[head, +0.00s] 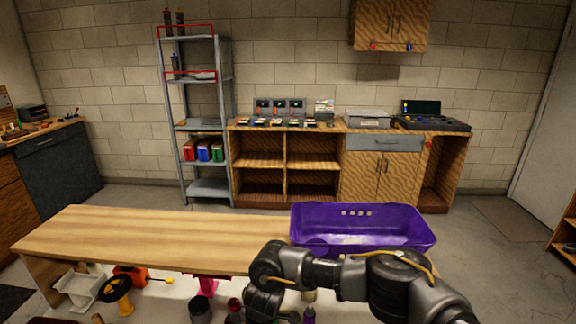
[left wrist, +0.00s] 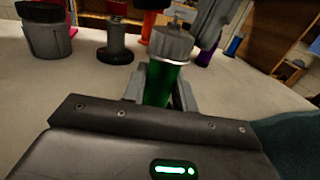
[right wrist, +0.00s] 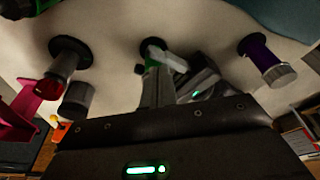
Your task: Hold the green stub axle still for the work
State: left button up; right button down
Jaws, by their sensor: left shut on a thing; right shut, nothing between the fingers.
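The green stub axle (left wrist: 163,82) stands between the fingers of my left gripper (left wrist: 162,92), which is shut on it. A grey knurled cap (left wrist: 172,44) tops it in the left wrist view. In the right wrist view, the axle (right wrist: 152,50) shows partly behind my right gripper (right wrist: 156,84), whose fingers are shut and empty close to it. My left gripper (right wrist: 178,66) also shows there, reaching in from the right. In the head view, the axle is not visible and my right arm covers that part of the bench.
A purple axle (right wrist: 260,54) and a red, grey-ended axle (right wrist: 66,62) stand on round dark bases on either side. A pink bracket (right wrist: 38,100) is at the left. The purple bin (head: 420,240) stands at the bench's back right; the wooden strip (head: 160,235) left of it is clear.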

jog(key=shift+s, duration=0.1)
jog(key=shift+d+r, duration=0.1)
jog(key=shift+d, duration=0.2)
jog(key=v, duration=0.3)
jog(key=a+v, duration=0.1)
jog(key=v, duration=0.1)
jog(key=shift+s+r, duration=0.15)
jog(key=shift+r, duration=0.3)
notch_tip(320, 180, down, 6)
jog(key=w+a, duration=0.1)
jog(key=w, duration=0.1)
jog(key=shift+w+a, duration=0.2)
jog(key=shift+w, duration=0.1)
dwell(0.7)
jog(key=shift+s+a, duration=0.25)
jog(key=shift+s, duration=0.05)
dwell(0.7)
